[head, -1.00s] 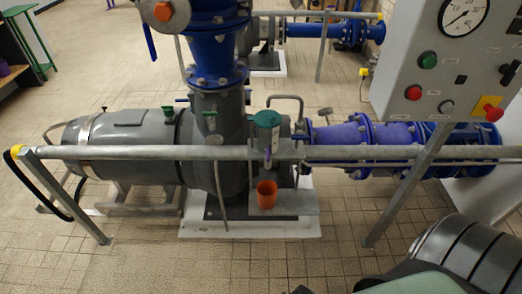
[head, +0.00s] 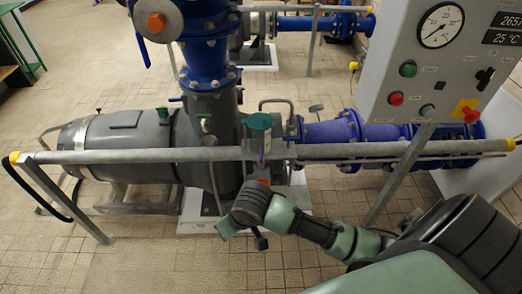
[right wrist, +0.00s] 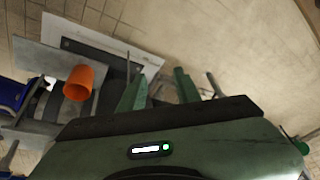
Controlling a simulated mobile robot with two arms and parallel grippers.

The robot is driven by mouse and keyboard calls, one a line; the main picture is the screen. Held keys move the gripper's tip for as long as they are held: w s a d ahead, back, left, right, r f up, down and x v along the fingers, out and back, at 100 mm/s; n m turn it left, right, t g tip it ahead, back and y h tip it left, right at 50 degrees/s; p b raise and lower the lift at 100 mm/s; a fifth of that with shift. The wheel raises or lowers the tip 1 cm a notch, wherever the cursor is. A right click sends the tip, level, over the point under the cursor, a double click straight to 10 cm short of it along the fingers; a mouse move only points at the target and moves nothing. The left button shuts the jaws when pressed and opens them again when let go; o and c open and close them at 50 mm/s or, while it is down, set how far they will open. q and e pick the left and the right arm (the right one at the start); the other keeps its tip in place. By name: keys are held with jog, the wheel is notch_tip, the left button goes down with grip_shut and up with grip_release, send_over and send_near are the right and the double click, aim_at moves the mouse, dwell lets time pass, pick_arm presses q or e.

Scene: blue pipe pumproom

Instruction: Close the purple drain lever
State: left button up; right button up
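The purple drain lever (head: 261,156) is a small narrow piece pointing down below a teal-green round-topped part (head: 258,123), in front of the grey pump and at the height of the grey rail. An orange cup (head: 264,182) stands below it, mostly hidden by my right arm; it shows whole in the right wrist view (right wrist: 79,83). My right gripper (head: 243,236) is below and slightly left of the lever, apart from it. In the right wrist view its two green fingers are spread with nothing between them. I cannot make out the lever there. My left gripper is out of view.
A grey horizontal rail (head: 110,156) runs across in front of the pump (head: 130,141). A grey control panel (head: 450,85) with a gauge and buttons stands at the right. A blue pipe (head: 206,65) rises behind. The tiled floor (head: 150,260) in front is clear.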

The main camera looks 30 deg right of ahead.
jog(key=w+d+r+m+h, duration=0.2)
jog(key=w+d+m, duration=0.1)
jog(key=w+d, duration=0.75)
jog(key=m+h, duration=0.2)
jog(key=m, duration=0.3)
send_near(261, 153)
jog(key=x, duration=0.8)
jog(key=shift+f+p, duration=0.2)
jog(key=shift+p, duration=0.2)
grip_shut()
